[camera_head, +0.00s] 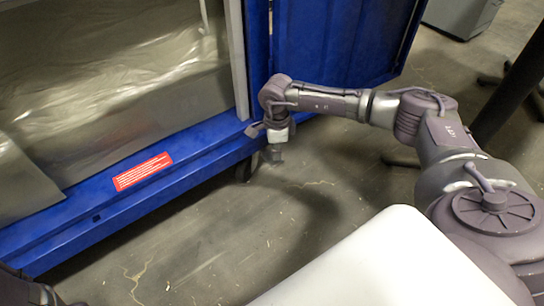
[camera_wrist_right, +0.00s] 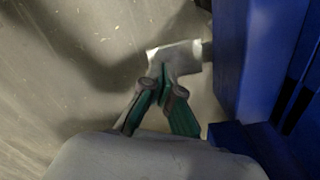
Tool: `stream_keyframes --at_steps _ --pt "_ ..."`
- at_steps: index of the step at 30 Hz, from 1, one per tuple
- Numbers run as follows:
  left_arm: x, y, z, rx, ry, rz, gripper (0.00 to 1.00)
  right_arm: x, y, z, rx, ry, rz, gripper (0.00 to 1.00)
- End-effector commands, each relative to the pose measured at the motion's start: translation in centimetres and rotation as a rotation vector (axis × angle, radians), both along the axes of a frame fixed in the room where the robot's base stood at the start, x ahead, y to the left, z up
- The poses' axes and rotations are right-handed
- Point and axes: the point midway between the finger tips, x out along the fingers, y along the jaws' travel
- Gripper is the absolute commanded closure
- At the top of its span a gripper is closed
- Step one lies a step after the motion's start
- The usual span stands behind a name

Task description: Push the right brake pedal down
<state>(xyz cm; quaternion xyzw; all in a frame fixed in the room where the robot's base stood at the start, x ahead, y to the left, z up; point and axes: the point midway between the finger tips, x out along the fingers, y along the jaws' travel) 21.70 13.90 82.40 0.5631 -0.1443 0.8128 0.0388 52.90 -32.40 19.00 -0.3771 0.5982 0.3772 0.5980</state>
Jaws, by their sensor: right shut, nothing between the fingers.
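The brake pedal (camera_wrist_right: 186,56) is a pale grey plate in the right wrist view, joined by a short bar to the side of the blue tank frame. My right gripper (camera_wrist_right: 164,76) is shut and empty, its green-lined fingers meeting over the pedal's near left edge. The tips overlap the pedal in the picture; I cannot tell if they touch it. In the head view my right gripper (camera_head: 275,148) points down beside the blue frame's lower corner, and the pedal is hard to tell apart from the fingers.
The blue frame (camera_head: 200,145) with a red label (camera_head: 143,171) stands at the left and back. A dark caster (camera_head: 243,170) shows under its corner, left of my right gripper. The concrete floor (camera_head: 215,235) in front is clear. A grey cabinet (camera_head: 462,16) stands at the back right.

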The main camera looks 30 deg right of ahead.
Motion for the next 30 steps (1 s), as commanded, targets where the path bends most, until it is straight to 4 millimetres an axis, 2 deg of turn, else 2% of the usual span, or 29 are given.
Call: stream_keyframes --at_steps 30 --pt "0.0 0.0 -1.1 0.000 0.001 0.000 0.60 0.0 0.0 -2.2 0.000 0.000 0.001 1.00"
